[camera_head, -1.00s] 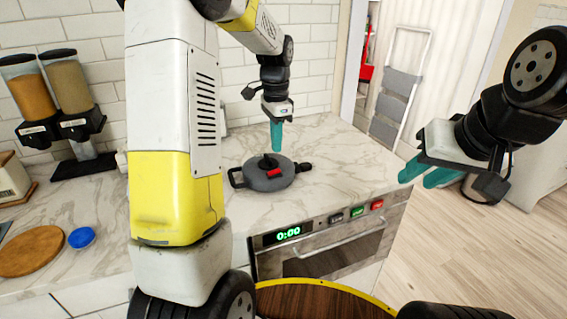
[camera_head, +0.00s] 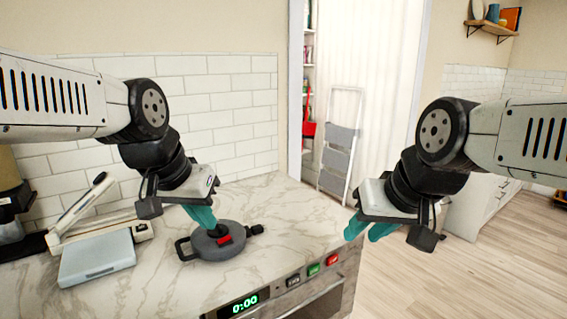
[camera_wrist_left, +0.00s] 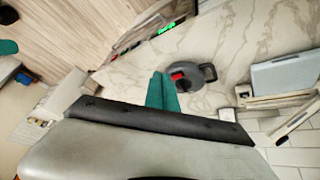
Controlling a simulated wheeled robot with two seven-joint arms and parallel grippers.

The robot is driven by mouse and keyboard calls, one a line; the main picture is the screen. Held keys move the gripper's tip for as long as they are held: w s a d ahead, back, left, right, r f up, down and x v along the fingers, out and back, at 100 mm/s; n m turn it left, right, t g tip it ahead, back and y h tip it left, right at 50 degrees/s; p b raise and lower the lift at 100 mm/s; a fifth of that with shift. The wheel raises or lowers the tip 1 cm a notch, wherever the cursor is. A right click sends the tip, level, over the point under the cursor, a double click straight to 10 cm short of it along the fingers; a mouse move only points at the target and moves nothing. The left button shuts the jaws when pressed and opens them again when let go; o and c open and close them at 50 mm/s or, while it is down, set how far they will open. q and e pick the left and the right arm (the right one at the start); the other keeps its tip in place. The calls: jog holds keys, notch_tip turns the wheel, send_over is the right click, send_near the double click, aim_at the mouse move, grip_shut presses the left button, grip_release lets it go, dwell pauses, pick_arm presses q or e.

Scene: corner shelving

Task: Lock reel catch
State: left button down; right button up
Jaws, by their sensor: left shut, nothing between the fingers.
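The reel (camera_head: 220,248) is a round grey-black case lying flat on the marble counter. It has a loop handle on its left, a black nozzle on its right and a red catch (camera_head: 224,239) on top. My left gripper (camera_head: 212,227) is shut and empty, its teal fingers slanting down at the reel's upper side near the catch. In the left wrist view the fingertips (camera_wrist_left: 161,76) show close beside the reel (camera_wrist_left: 189,77) and red catch (camera_wrist_left: 178,75); I cannot tell whether they touch. My right gripper (camera_head: 366,230) is open and empty, off the counter's right side.
A white flat scale-like device (camera_head: 97,260) stands left of the reel. An appliance with a green display (camera_head: 244,303) and coloured buttons is at the counter front. A folding ladder (camera_head: 340,145) stands behind. Counter right of the reel is clear.

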pick_arm(q)
jog(key=s, duration=0.1)
jog(key=s+n, duration=0.1)
jog(key=s+t, duration=0.1)
jog(key=shift+s+d+f+n, duration=0.15)
jog(key=shift+d+f+n, duration=0.1)
jog(key=shift+f+n, duration=0.05)
jog(key=n+g, duration=0.5)
jog(key=n, duration=0.2)
send_over(228, 237)
jog(key=s+a, duration=0.2)
jog(key=a, duration=0.1)
jog(key=x, duration=0.2)
jog(key=shift+w+a+f, duration=0.1)
jog(key=shift+a+f, duration=0.05)
jog(key=shift+f, duration=0.2)
jog(key=shift+f, duration=0.1)
jog(key=x, duration=1.4)
jog(key=shift+a, duration=0.1)
